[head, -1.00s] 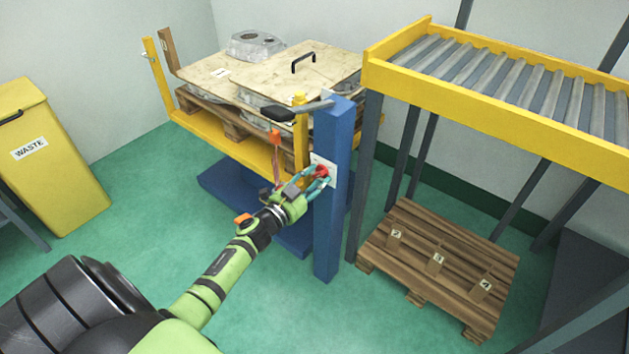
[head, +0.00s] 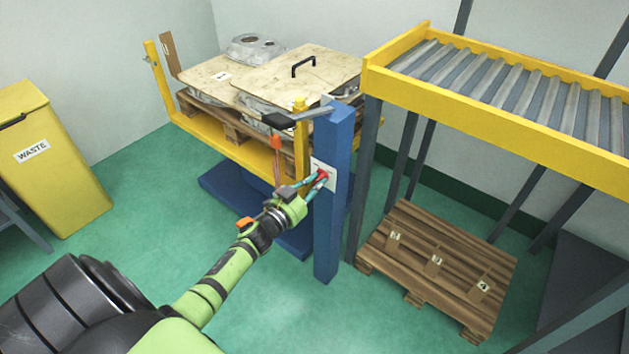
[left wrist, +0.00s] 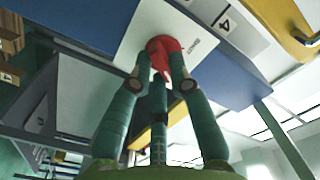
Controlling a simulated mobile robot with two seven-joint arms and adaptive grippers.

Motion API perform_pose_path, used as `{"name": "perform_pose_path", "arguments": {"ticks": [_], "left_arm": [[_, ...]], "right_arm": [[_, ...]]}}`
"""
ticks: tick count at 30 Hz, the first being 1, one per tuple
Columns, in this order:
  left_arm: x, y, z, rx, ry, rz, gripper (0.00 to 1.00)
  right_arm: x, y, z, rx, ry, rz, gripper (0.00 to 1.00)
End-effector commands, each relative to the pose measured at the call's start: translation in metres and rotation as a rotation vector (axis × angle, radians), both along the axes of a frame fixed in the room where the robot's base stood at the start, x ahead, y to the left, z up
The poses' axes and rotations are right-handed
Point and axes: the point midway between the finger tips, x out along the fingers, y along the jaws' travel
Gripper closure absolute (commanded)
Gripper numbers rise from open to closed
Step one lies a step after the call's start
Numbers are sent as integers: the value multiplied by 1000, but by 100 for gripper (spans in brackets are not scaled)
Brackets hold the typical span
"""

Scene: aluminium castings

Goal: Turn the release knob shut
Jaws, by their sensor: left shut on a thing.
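The red release knob (head: 322,175) sits on a white plate (head: 329,186) on the blue post (head: 336,225). My left gripper (head: 318,178) reaches it from the left, and its teal fingers are shut on the knob. In the left wrist view the knob (left wrist: 163,47) is red and round with a raised grip, and my left gripper's fingertips (left wrist: 162,80) lie on both sides of that grip. Lettering on the white plate (left wrist: 150,22) beside the knob is too small to read surely. My right gripper is not in view.
A grey lever with a black handle (head: 277,121) juts left from the post above my gripper. An orange-tipped piece (head: 277,142) stands close by. The yellow lift frame (head: 225,143) holds a loaded pallet behind. A roller conveyor (head: 500,90) and a wooden pallet (head: 440,255) are right.

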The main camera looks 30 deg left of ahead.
Motion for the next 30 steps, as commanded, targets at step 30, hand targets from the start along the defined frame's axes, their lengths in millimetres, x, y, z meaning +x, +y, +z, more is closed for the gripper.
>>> {"name": "perform_pose_path", "arguments": {"ticks": [30], "left_arm": [[0,2,5,-957,75,0,100]], "right_arm": [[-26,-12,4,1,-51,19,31]]}}
